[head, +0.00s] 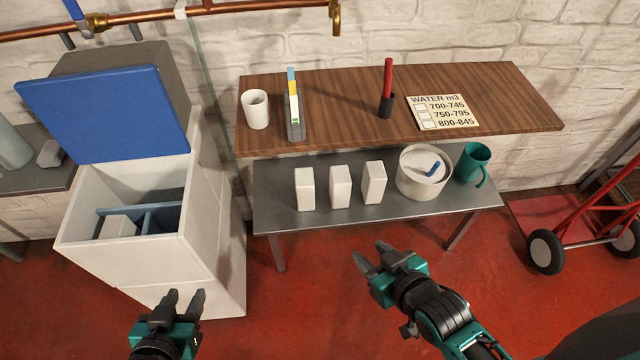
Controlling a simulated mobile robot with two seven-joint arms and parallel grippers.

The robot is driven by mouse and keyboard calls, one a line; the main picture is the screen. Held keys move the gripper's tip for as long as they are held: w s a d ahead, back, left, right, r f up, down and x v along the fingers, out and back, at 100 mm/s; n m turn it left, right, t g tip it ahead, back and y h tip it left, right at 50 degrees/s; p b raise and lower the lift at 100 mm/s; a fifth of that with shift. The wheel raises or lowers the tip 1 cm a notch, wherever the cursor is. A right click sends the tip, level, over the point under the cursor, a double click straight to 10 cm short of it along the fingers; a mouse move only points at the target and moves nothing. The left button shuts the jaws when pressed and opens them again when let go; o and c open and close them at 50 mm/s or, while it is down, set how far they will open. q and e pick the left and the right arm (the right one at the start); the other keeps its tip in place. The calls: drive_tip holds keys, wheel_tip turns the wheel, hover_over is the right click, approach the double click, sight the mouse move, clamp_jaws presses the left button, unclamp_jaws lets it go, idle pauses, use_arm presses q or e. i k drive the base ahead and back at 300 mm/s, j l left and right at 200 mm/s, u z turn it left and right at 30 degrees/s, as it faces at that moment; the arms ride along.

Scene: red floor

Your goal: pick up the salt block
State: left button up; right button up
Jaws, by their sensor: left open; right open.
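Three white upright blocks, which look like salt blocks, stand in a row on the grey metal bench (275,205): a left one (305,189), a middle one (340,187) and a right one (374,182). Another pale block (118,226) lies inside the open white cabinet (210,215), in its left compartment. My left gripper (182,297) is open and empty in front of the cabinet. My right gripper (372,255) is open and empty, in front of the bench and below the blocks in the picture.
A white tub (424,182) and a green mug (474,162) stand right of the blocks. A wooden shelf (330,95) overhangs behind, holding a white cup (255,109) and a card (442,113). The blue lid (95,115) is raised. A red hand truck (575,225) stands right.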

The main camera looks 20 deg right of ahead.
sight(304, 177)
drive_tip(key=i+l, duration=0.1)
drive_tip(key=l, duration=0.85)
drive_tip(key=i+l, duration=0.55)
drive_tip(key=l, duration=0.2)
